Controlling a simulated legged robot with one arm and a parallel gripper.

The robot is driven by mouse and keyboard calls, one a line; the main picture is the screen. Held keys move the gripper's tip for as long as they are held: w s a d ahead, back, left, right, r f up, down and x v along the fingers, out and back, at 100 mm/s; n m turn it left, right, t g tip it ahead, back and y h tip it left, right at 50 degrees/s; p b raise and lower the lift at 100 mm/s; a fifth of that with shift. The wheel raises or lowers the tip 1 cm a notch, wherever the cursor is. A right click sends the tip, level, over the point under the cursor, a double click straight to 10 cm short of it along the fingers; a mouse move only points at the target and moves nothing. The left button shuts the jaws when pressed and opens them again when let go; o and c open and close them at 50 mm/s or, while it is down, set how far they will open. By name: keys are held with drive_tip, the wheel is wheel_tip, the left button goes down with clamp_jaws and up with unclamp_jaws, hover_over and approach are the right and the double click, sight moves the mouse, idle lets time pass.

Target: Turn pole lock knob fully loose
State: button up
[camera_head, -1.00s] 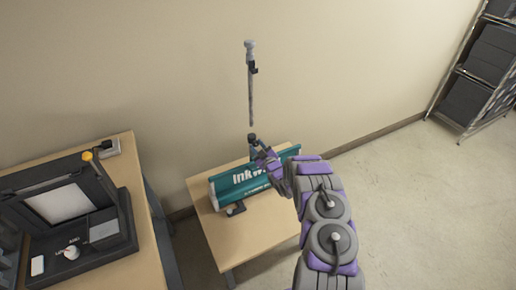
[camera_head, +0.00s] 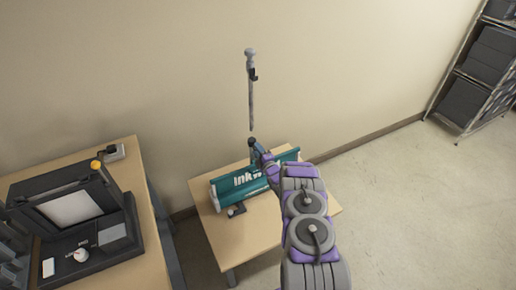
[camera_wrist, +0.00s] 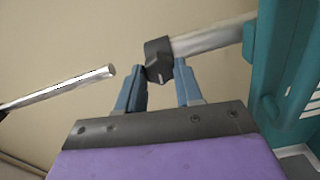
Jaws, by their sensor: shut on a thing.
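The dark pole lock knob (camera_wrist: 158,62) sits at the end of a short pale pole (camera_wrist: 212,37) in the wrist view. That pole comes out of the teal banner housing (camera_wrist: 292,80). My gripper (camera_wrist: 160,78) has its two blue fingers on either side of the knob and is shut on it. In the head view the knob (camera_head: 252,143) shows small and dark above the teal banner unit (camera_head: 240,184). A separate thin grey pole (camera_head: 251,95) stands above it, with a gap between its lower end and the knob.
The banner unit lies on a small wooden table (camera_head: 245,235). At left, a desk (camera_head: 120,167) carries a black laminator-like machine (camera_head: 70,225). A metal shelf (camera_head: 470,75) stands at the far right. The floor at right is clear.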

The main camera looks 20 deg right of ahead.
drive_tip(key=shift+s+a+f+n+p, duration=0.1)
drive_tip(key=shift+a+n+p, duration=0.05)
drive_tip(key=shift+n+p, duration=0.55)
drive_tip(key=shift+f+n, duration=0.2)
drive_tip(key=shift+n, duration=0.1)
drive_tip(key=o, duration=1)
drive_tip(key=shift+r, duration=0.15)
drive_tip(key=s+p, duration=0.1)
drive_tip(key=s, duration=0.4)
drive_tip(key=s+p, duration=0.2)
drive_tip(key=s, duration=0.4)
drive_tip(key=s+p, duration=0.2)
drive_tip(key=s, duration=0.4)
drive_tip(key=shift+s+d, duration=0.1)
drive_tip(key=shift+d, duration=0.25)
